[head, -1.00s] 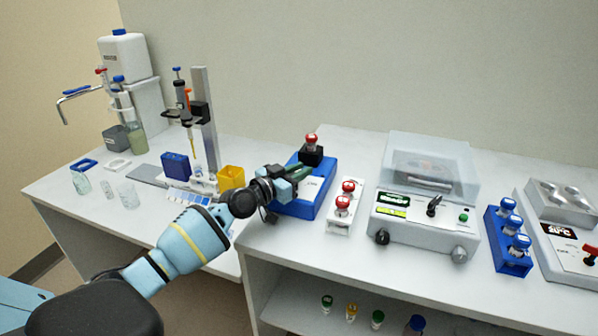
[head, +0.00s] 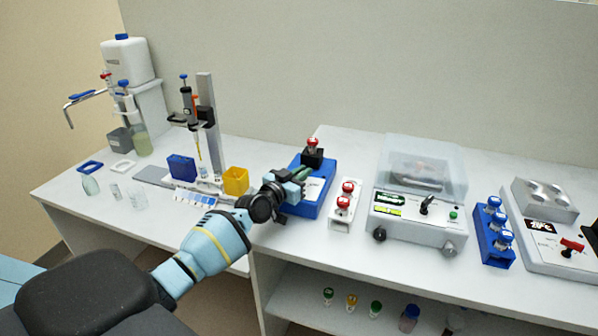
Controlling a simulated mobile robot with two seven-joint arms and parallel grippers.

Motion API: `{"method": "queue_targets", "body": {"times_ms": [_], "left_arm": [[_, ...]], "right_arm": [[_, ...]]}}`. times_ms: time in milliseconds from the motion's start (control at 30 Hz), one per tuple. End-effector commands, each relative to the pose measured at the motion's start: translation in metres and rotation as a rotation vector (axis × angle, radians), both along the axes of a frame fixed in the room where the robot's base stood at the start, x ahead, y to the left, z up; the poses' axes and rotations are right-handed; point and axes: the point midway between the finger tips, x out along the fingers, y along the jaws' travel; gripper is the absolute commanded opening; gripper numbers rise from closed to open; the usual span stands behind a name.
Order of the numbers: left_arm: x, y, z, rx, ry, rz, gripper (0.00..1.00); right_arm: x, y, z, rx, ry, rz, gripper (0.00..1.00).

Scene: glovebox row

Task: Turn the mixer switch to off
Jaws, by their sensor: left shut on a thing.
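The mixer (head: 310,207) is a blue box on the bench with a black cup on top holding a red-capped vial (head: 313,148). My left gripper (head: 299,180) reaches over the left side of the mixer's top, with its jaws shut at the mixer's face. The mixer switch is hidden behind the gripper, so I cannot see its position. A small dark green part shows beside the fingers. My right gripper is not in view.
A white rack (head: 344,211) with red-capped vials stands just right of the mixer. Further right are a clear-lidded machine (head: 419,221), a blue vial rack (head: 495,247) and a heater block (head: 545,205). A yellow box (head: 236,181) and a pipette stand (head: 207,115) are to the left.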

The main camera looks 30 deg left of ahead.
Motion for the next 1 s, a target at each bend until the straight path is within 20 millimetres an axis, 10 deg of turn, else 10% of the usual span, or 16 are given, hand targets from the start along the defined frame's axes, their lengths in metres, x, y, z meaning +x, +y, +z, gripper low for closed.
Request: {"method": "queue_targets", "body": {"times_ms": [167,333,1000], "left_arm": [[0.0,0.001,-0.001,0.0,-0.002,0.001,0.0],[0.0,0.0,0.0,0.0,-0.002,0.001,0.32],[-0.035,0.003,0.004,0.0,-0.006,-0.001,0.33]], "right_arm": [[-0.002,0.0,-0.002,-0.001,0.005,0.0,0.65],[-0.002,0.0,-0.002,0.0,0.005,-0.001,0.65],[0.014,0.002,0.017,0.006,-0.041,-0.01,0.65]]}}
